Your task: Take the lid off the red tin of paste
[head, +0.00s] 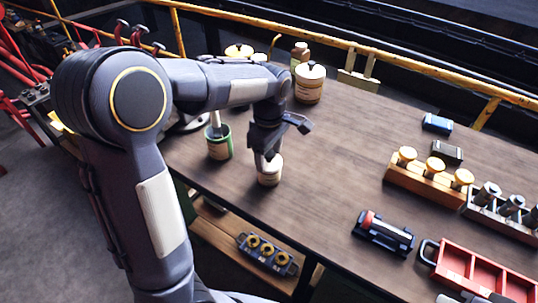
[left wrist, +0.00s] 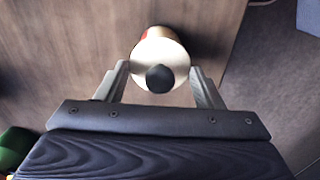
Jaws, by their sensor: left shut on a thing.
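The tin of paste (head: 269,176) stands upright near the table's front edge in the head view, with a pale label. In the left wrist view its round cream lid (left wrist: 148,58) with a black knob shows from above, and a little red shows past the lid's far edge. My left gripper (head: 268,158) points down over the tin. Its fingers sit on either side of the lid, shut on it. The lid looks seated on the tin, though the fingers partly hide the join in the head view. My right gripper is not in view.
A green tin (head: 219,147) stands just left of the tin. A larger lidded jar (head: 309,86) stands behind. A wooden rack (head: 424,183), a black device (head: 384,236) and a red tray (head: 480,272) lie to the right. The table's middle (head: 335,150) is clear.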

